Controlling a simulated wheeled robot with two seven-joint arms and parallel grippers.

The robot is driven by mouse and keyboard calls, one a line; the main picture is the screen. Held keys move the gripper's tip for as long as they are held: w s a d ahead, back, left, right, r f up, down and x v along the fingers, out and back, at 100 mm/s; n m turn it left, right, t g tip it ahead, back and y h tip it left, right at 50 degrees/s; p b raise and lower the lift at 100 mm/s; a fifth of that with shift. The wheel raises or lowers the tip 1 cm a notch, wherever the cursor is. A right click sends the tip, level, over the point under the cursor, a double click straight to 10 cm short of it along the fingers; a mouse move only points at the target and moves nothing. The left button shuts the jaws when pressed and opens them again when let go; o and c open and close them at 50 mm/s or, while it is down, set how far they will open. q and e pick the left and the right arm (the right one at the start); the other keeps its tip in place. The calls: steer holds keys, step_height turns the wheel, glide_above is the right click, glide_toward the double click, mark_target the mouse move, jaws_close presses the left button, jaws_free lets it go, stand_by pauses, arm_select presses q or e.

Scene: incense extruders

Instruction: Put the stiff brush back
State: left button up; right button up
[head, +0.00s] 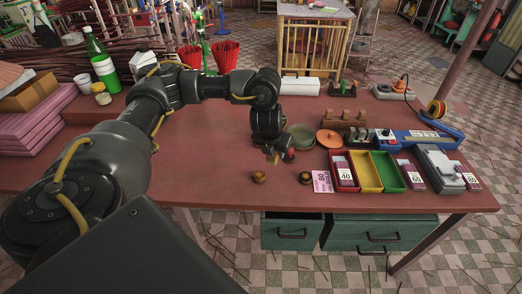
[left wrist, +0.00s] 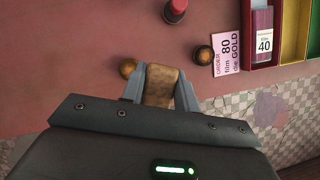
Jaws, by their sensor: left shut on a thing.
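My left gripper (head: 270,150) hangs low over the front middle of the red table. In the left wrist view its two fingers (left wrist: 160,88) are shut on a brown, wood-coloured piece, which looks like the stiff brush (left wrist: 162,86). No bristles can be made out, and its lower end is hidden. Two small round brass-brown pieces stand near it, the left one (head: 258,177) and the right one (head: 305,178). A red-topped dark piece (head: 290,155) stands just right of the gripper. My right gripper is not in view.
A green dish (head: 301,136) and an orange disc (head: 328,138) lie behind. A wooden rack (head: 342,117) stands farther back. Red, yellow and green trays (head: 366,184), a pink order card (head: 322,182) and a grey device (head: 440,172) are to the right. The table's front edge is close.

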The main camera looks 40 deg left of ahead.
arm_select(q)
steer(key=w+a+f+b, duration=0.3)
steer(key=a+f, duration=0.1)
steer(key=a, duration=0.2)
steer(key=b, duration=0.3)
glide_above(263, 155)
steer(key=s+d, duration=0.1)
steer(key=s, duration=0.1)
steer(key=f, duration=0.4)
steer(key=shift+d+f, duration=0.2)
steer(key=shift+f, duration=0.15)
steer(key=shift+w+a, duration=0.15)
steer(key=shift+a, duration=0.05)
step_height(263, 155, down, 3)
steer(key=shift+a+r+b, duration=0.15)
steer(key=shift+b, duration=0.35)
steer(key=shift+w+f+p, duration=0.1)
steer(key=shift+f+p, duration=0.15)
steer(key=shift+p, duration=0.1)
steer(key=shift+a+f, duration=0.1)
steer(key=shift+f, duration=0.15)
